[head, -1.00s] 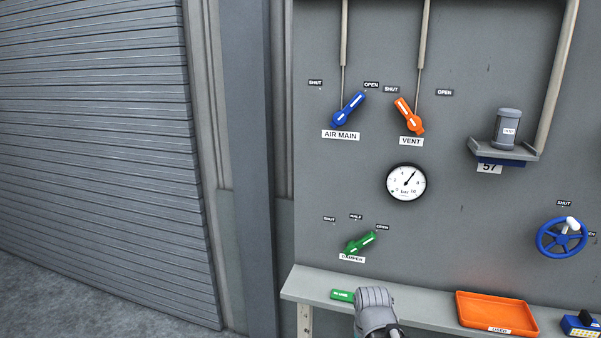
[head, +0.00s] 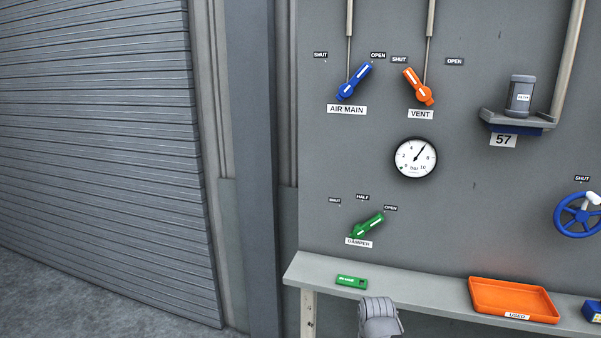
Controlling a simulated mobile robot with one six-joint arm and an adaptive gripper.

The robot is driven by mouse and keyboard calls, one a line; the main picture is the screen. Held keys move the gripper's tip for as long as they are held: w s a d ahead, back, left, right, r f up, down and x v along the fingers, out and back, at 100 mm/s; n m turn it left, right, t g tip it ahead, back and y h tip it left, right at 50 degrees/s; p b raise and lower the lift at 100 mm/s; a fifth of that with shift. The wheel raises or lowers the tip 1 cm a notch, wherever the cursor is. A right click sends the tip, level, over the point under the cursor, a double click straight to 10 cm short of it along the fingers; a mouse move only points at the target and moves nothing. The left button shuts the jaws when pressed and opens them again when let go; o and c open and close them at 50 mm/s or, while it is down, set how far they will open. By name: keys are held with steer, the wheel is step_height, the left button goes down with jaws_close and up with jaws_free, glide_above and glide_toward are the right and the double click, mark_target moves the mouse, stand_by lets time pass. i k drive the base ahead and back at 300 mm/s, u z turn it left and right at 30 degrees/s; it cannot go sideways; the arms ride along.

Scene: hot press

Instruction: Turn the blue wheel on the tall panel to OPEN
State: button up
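The blue wheel (head: 566,229) is on the tall grey panel (head: 470,215) at the right edge of the head view, and its right side is cut off. Its white knob (head: 593,198) sits at the upper right of the rim. A SHUT label (head: 582,179) is above the wheel. The wheel's OPEN label is out of view. Part of my grey arm shows at the bottom middle, in front of the shelf and well left of the wheel. My gripper's fingers are not in view.
A blue AIR MAIN lever (head: 354,82), an orange VENT lever (head: 418,88) and a green DAMPER lever (head: 367,225) are on the panel, with a gauge (head: 415,158).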

mark_target(580, 214)
steer(key=z, duration=1.4)
